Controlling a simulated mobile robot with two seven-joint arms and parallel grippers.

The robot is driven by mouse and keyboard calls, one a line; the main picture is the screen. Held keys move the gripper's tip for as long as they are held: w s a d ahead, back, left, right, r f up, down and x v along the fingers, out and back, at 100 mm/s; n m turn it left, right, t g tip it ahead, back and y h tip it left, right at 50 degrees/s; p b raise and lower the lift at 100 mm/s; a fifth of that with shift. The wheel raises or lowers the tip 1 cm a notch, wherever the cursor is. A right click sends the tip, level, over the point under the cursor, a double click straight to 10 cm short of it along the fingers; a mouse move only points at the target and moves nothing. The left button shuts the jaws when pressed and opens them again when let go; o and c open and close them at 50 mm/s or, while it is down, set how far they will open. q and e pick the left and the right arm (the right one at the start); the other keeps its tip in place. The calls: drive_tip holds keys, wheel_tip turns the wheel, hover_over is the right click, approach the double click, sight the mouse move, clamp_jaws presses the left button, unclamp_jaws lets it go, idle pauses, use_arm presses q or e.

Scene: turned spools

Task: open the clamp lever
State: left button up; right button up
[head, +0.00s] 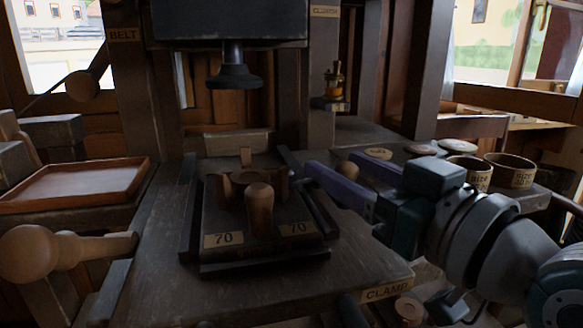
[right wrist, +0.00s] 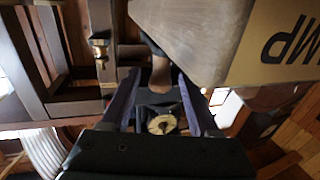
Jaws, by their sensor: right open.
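The CLAMP label (head: 385,290) is on the front right edge of the press table; part of it shows large at the right of the right wrist view (right wrist: 290,42). My right gripper (head: 335,170) is open, its purple fingers reaching left over the table's right side. In the right wrist view a wooden handle (right wrist: 160,75) lies between the fingertips beside the table edge. I cannot tell whether the fingers touch it. The lever's lower part is hidden. My left gripper is out of view.
A die block with 70 labels (head: 222,239) and a wooden peg (head: 260,205) sits under the press ram (head: 234,75). A reddish tray (head: 75,184) stands left. Size cups (head: 510,172) stand right, behind my arm. A wooden knob (head: 408,310) is below the label.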

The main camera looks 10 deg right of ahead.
clamp_jaws()
idle(0.6)
idle(0.9)
